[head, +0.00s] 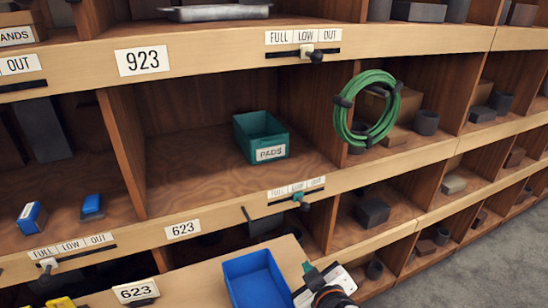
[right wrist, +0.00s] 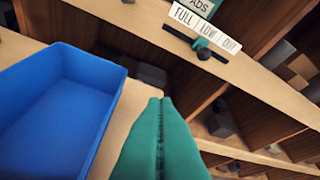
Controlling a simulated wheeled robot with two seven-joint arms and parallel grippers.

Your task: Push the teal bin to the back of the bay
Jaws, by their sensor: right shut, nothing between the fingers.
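The teal bin (head: 261,145), labelled PADS, stands upright and open-topped on the floor of the middle bay, well behind its front edge and nearer the right partition. I cannot tell how large the gap behind it is. Its label (right wrist: 199,5) shows cut off at the top of the right wrist view. My right gripper (head: 307,267) is low in front of the shelving, below the bay's front edge and apart from the bin. Its teal fingers (right wrist: 160,125) are together and empty. My left gripper is not in view.
A blue bin (head: 257,282) stands on a wooden board just left of my right gripper; it fills the left of the right wrist view (right wrist: 55,105). A green hose coil (head: 368,112) hangs right of the bay.

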